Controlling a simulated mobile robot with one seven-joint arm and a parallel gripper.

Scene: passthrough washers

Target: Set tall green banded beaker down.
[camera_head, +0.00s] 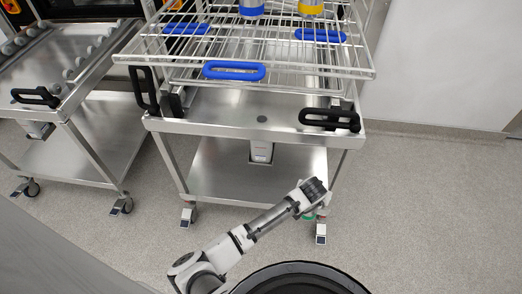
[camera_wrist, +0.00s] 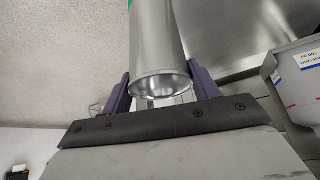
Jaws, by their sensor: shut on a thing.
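The tall green banded beaker is a shiny metal cylinder (camera_wrist: 157,45) in the wrist view, with a strip of green at the top edge of the picture. My gripper (camera_wrist: 160,82) has its two purple fingers shut on it, one on each side. The beaker's near round end faces the wrist camera; its far end is out of frame. In the head view my gripper (camera_head: 316,207) is low in front of the cart's right front leg. Only a small green patch (camera_head: 309,217) shows there, and the rest of the beaker is hidden.
A steel cart stands ahead, with a wire rack (camera_head: 285,55) with blue handles on top. Blue-banded (camera_head: 251,8) and yellow-banded (camera_head: 311,6) vessels stand on the rack. Another cart (camera_head: 75,120) stands left. Floor is open at right.

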